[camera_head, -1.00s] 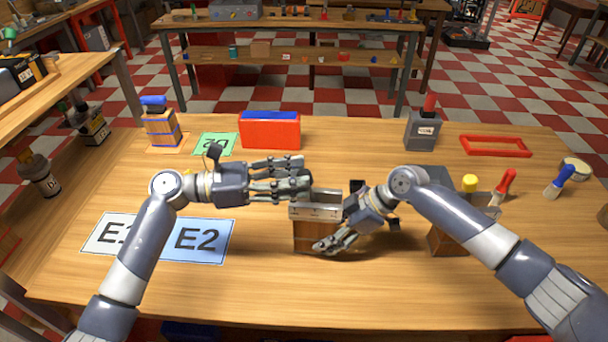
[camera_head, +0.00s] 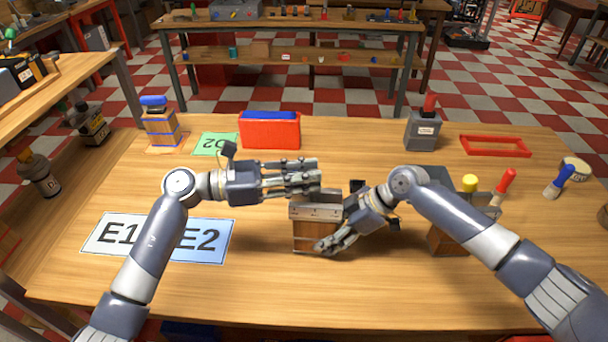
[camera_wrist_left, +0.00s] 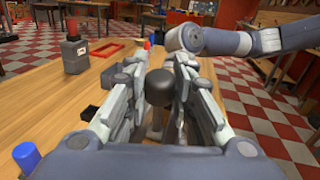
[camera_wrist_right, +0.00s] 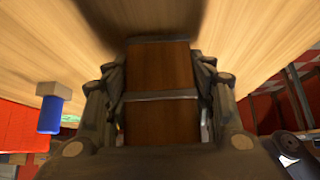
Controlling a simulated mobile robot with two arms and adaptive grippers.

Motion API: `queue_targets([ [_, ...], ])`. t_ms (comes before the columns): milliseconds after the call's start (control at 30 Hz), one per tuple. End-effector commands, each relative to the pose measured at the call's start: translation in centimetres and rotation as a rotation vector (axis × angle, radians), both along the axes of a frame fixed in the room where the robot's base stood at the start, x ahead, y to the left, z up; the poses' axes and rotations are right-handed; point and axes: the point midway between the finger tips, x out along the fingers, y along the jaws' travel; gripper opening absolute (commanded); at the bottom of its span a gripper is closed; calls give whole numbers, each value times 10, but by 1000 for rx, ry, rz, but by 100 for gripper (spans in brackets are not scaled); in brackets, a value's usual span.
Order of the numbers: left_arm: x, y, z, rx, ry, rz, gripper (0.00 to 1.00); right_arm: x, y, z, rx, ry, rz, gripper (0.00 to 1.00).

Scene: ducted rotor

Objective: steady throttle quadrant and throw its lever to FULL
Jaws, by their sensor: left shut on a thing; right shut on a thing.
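The throttle quadrant (camera_head: 313,236), a wooden block with a grey metal top, stands upright on the table in the middle of the head view. Its wooden side (camera_wrist_right: 160,85) fills the space between my right fingers in the right wrist view. My right gripper (camera_head: 335,236) is shut on this body from the right, low near the table. My left gripper (camera_head: 313,177) is above the quadrant, shut on its lever. The lever's black knob (camera_wrist_left: 158,88) shows between the left fingers in the left wrist view. In the head view the left fingers hide the knob.
A red bin (camera_head: 270,132), a grey block with red handle (camera_head: 423,132) and a red frame (camera_head: 495,146) stand farther back. A yellow-knobbed thing (camera_head: 470,183) is beside my right arm. The table's front is clear.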

Motion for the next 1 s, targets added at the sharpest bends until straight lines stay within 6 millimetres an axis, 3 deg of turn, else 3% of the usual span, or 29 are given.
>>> queue_targets([
  [267, -1, -10, 3, 112, -10, -3, 0, 0, 0, 0, -1, -1, -1, 12],
  [1000, -3, -64, -4, 670, -31, -4, 0, 0, 0, 0, -1, 0, 0, 12],
])
